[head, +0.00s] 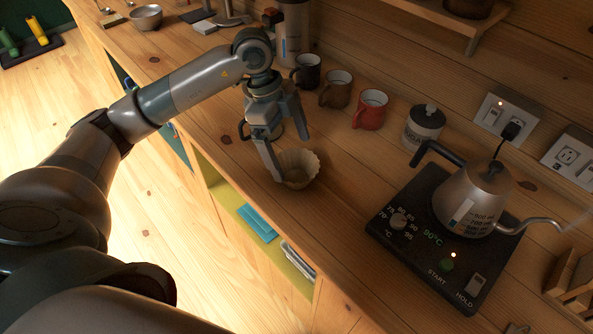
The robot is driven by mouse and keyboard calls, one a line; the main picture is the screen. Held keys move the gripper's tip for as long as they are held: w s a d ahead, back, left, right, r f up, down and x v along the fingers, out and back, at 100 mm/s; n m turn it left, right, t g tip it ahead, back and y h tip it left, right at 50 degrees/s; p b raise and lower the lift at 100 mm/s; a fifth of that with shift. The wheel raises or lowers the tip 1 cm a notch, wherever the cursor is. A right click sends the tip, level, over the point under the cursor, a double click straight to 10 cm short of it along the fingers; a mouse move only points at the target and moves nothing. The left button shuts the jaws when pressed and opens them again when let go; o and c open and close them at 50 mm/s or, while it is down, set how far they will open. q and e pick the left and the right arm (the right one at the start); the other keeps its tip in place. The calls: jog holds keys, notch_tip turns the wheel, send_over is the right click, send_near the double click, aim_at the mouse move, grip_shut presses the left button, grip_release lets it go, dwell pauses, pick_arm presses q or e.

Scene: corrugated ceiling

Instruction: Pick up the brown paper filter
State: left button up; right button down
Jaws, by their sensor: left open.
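The brown paper filter (302,171) is a fluted, pale brown cup standing on the wooden counter near its front edge. My left gripper (290,158) points down at the filter with its fingers spread. One finger reaches down at the filter's left rim, and the other is higher, behind it. I cannot tell whether the near finger touches the filter. Nothing is held between the fingers. Part of the filter's left side is hidden by that finger. My right gripper is not in view.
A dark mug (307,73), a brown mug (336,90) and a red mug (370,111) stand behind the filter. A lidded canister (424,128) is to their right. A kettle (470,203) sits on a black heating base (412,250) at right. Counter between filter and base is clear.

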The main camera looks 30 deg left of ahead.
aim_at(297, 178)
pick_arm(q)
jog(key=shift+s+d+f+p, duration=0.1)
jog(key=shift+d+f+p, duration=0.15)
jog(key=shift+f+p, duration=0.2)
jog(key=p+x, duration=0.1)
jog(key=x, duration=0.2)
jog(key=shift+s+d, duration=0.1)
jog(key=shift+s, duration=0.05)
jog(key=shift+d+f+p, duration=0.15)
jog(key=shift+f+p, duration=0.15)
jog(key=shift+f, duration=0.25)
jog(key=c, duration=1.1)
